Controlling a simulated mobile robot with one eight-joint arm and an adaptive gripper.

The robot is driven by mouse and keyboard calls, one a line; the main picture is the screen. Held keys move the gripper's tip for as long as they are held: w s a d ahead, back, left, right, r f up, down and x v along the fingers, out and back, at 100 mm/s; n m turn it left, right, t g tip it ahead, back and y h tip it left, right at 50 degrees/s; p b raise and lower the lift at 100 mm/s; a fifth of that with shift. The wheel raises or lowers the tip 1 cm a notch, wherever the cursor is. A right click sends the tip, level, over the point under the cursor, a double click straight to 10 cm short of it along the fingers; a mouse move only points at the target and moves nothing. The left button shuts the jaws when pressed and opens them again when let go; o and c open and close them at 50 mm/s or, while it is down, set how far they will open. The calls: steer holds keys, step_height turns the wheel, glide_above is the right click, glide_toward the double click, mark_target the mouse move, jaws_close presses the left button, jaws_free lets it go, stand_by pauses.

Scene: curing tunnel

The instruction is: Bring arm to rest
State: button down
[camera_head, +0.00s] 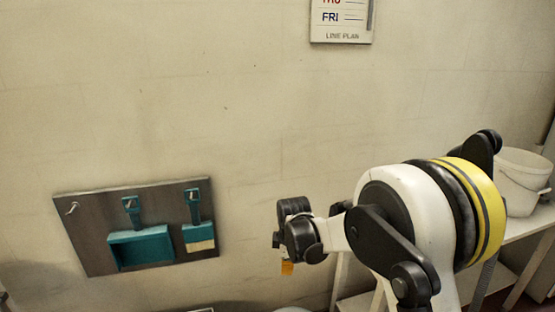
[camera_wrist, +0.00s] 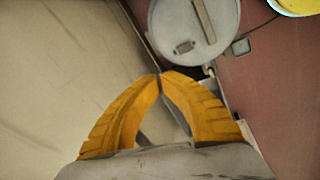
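My arm is bent in front of the wall at the right of the head view. My gripper (camera_head: 287,268) shows there as a small orange tip hanging below the dark wrist. In the wrist view the two yellow fingers of my gripper (camera_wrist: 160,75) curve together and meet at their tips. Nothing is seen held between them; only background shows in the gap behind the tips.
A board (camera_head: 85,238) with a teal dustpan (camera_head: 140,248) and brush (camera_head: 197,235) hangs on the wall. A white bucket (camera_head: 522,182) stands on a white table (camera_head: 532,222) at right. A round grey lid (camera_wrist: 190,35) lies beyond my fingertips, above reddish floor (camera_wrist: 275,100).

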steer(key=s+d+r+m+t, duration=0.1)
steer(key=s+d+r+m, duration=0.4)
steer(key=r, duration=0.3)
steer(key=s+d+r+m+t, duration=0.1)
steer(key=s+d+r+m, duration=0.2)
steer(key=s+d+r, duration=0.35)
steer(key=s+d+r+m+t, duration=0.1)
steer(key=s+m, duration=0.3)
steer(key=s, duration=0.4)
steer(key=s+d+r+m+t, duration=0.1)
steer(key=s+d+m, duration=0.3)
steer(key=s, duration=0.5)
steer(key=shift+r+m+t+h, duration=0.3)
steer(key=shift+r+m+t, duration=0.1)
steer(key=shift+r+m, duration=0.25)
